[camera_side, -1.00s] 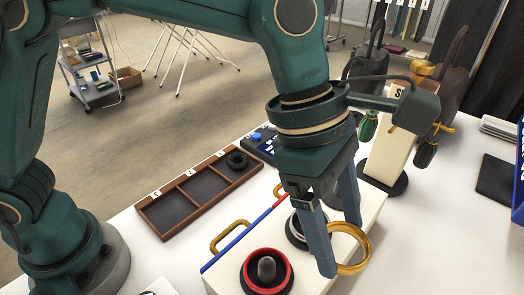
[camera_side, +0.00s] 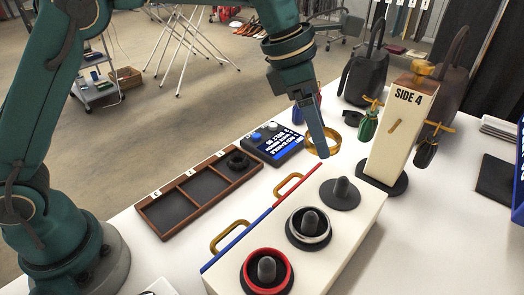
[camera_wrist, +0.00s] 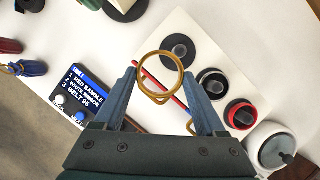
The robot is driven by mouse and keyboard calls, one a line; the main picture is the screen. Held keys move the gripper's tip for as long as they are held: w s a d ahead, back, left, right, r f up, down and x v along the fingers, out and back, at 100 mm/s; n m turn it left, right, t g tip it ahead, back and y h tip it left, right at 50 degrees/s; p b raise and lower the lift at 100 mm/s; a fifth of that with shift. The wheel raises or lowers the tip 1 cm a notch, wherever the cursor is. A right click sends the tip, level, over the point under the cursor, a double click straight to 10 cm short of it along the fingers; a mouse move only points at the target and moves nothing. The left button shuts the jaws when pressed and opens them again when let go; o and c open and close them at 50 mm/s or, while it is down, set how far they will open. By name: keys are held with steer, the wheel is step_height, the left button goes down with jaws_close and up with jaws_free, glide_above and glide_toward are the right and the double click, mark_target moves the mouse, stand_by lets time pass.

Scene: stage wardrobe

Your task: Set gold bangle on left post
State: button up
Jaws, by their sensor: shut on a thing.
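My gripper (camera_side: 308,128) is shut on the gold bangle (camera_side: 339,143) and holds it in the air beyond the far end of the white block (camera_side: 345,235). In the wrist view the bangle (camera_wrist: 160,52) sits between the fingertips (camera_wrist: 160,73). The block carries three dark posts in a row. The far post (camera_side: 341,188) is bare; in the wrist view this bare post (camera_wrist: 180,49) is leftmost. The middle post (camera_side: 310,222) has a silver ring (camera_side: 326,236) around its base. The near post (camera_side: 267,267) has a red ring (camera_side: 288,270) around it.
A cream "SIDE 4" stand (camera_side: 393,140) rises to the right. Gold handles (camera_side: 232,236) line the block's left side.

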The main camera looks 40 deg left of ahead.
mark_target(339, 180)
steer(key=d+f, duration=0.2)
steer(key=d, duration=0.1)
steer(key=d+f, duration=0.1)
steer(key=d, duration=0.1)
steer(key=shift+s+d, duration=0.1)
steer(key=shift+f, duration=2.05)
steer(key=shift+f, duration=0.15)
steer(key=o, duration=1.4)
steer(key=shift+r, duration=0.55)
steer(key=s+a+r+m, duration=0.55)
steer(key=a+r, duration=0.35)
steer(key=r, duration=0.3)
steer(key=s+a+f+m+t+y, duration=0.1)
steer(key=s+a+f+m, duration=0.1)
steer(key=s+m, duration=0.3)
steer(key=s+a+f+m+t+y, duration=0.1)
steer(key=s+a+f+m, duration=0.1)
steer(key=s+a+m, duration=0.3)
steer(key=s+a+f+m+y, duration=0.1)
steer(key=s+m, duration=0.4)
steer(key=m, duration=0.5)
steer(key=shift+a+f+t, duration=0.2)
steer(key=shift+a+f, duration=0.05)
steer(key=shift+a, duration=0.45)
steer(key=shift+a+f+t, duration=0.2)
steer(key=shift+a+f, duration=0.05)
steer(key=shift+a, duration=0.4)
